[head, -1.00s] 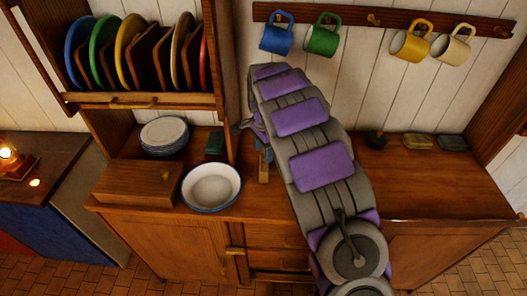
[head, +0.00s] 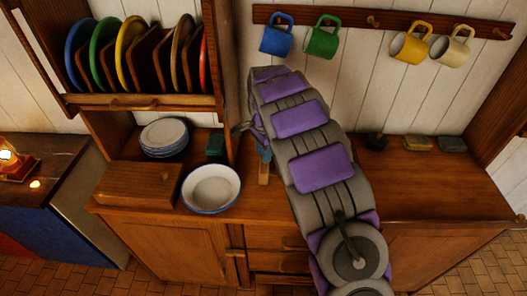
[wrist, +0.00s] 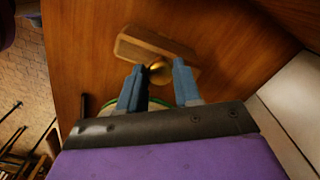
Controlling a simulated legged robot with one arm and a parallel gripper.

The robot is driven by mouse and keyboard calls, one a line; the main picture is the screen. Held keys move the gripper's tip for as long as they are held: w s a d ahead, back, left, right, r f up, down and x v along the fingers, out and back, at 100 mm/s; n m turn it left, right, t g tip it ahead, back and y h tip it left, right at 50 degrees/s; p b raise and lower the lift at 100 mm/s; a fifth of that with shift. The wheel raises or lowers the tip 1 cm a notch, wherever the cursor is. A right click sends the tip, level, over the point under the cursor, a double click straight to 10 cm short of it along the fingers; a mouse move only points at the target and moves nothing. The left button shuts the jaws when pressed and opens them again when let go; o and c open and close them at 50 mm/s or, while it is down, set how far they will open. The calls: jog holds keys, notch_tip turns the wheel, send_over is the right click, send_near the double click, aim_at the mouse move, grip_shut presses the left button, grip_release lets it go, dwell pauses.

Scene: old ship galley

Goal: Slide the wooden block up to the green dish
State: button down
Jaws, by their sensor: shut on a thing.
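The wooden block (wrist: 155,46) is a pale, flat, rounded bar with a brass knob (wrist: 158,72). It lies on the brown wooden counter in the wrist view. My gripper (wrist: 158,68) has its two blue-grey fingers shut on the knob. The green dish shows only as a thin green rim (wrist: 109,103) under and behind the fingers, on the near side of the block, with a gap between them. In the head view, a sliver of the block (head: 264,173) shows beside my arm. There my arm hides the green dish.
A white bowl with a blue rim (head: 211,187) stands just left of the block. A wooden box (head: 137,184), stacked plates (head: 165,136) and a dark green box (head: 215,144) are further left. The counter right of my arm (head: 420,185) is largely clear.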

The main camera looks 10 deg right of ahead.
jog(key=d+p, duration=0.1)
jog(key=d, duration=0.2)
jog(key=s+d+p, duration=0.1)
jog(key=d, duration=0.2)
jog(key=s+d+p, duration=0.1)
jog(key=d, duration=0.2)
jog(key=shift+s+d+r, duration=0.1)
jog(key=shift+s+d, duration=0.1)
jog(key=shift+d, duration=0.2)
jog(key=c, duration=0.8)
grip_release()
jog(key=shift+a, duration=0.1)
notch_tip(320, 180, up, 17)
jog(key=p, duration=0.3)
